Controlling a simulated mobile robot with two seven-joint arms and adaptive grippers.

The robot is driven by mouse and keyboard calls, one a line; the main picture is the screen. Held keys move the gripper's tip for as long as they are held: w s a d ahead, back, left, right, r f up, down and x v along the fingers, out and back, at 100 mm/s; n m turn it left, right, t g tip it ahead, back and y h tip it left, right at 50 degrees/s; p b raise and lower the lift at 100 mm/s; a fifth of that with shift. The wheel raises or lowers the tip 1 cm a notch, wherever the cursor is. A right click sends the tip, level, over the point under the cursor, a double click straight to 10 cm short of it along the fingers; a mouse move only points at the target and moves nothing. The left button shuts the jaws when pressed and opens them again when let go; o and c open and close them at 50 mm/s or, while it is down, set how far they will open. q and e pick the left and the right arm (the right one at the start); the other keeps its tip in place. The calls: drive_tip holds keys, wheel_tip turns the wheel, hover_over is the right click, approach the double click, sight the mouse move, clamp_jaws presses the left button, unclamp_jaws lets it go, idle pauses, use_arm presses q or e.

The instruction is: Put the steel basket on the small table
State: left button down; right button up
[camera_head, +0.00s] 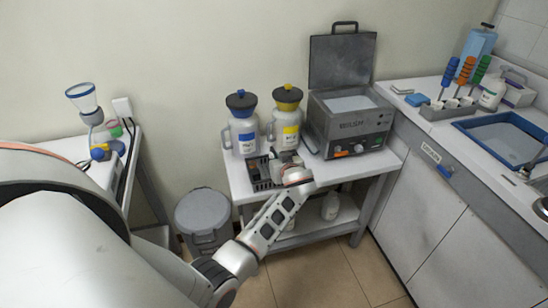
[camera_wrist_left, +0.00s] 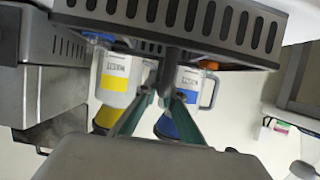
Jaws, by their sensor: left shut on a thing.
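The steel basket (camera_head: 262,176) is dark grey with slotted sides. In the head view it is at the front left of the small white table (camera_head: 345,168), partly hidden by my left gripper (camera_head: 287,160). I cannot tell whether it touches the tabletop. In the left wrist view the basket (camera_wrist_left: 190,22) fills the top of the picture. My left gripper's green-sided fingers (camera_wrist_left: 165,92) are shut on the basket's dark handle (camera_wrist_left: 173,68). My right gripper is in neither view.
A blue jug (camera_head: 243,128) and a yellow jug (camera_head: 286,118) stand behind the basket. A grey fryer (camera_head: 350,122) with its lid up stands to the right. A grey bin (camera_head: 203,212) is on the floor at left. A sink counter (camera_head: 430,125) is at right.

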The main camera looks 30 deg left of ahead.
use_arm(q)
drive_tip(key=shift+d+r, duration=0.15)
drive_tip(key=c, duration=2.2)
unclamp_jaws()
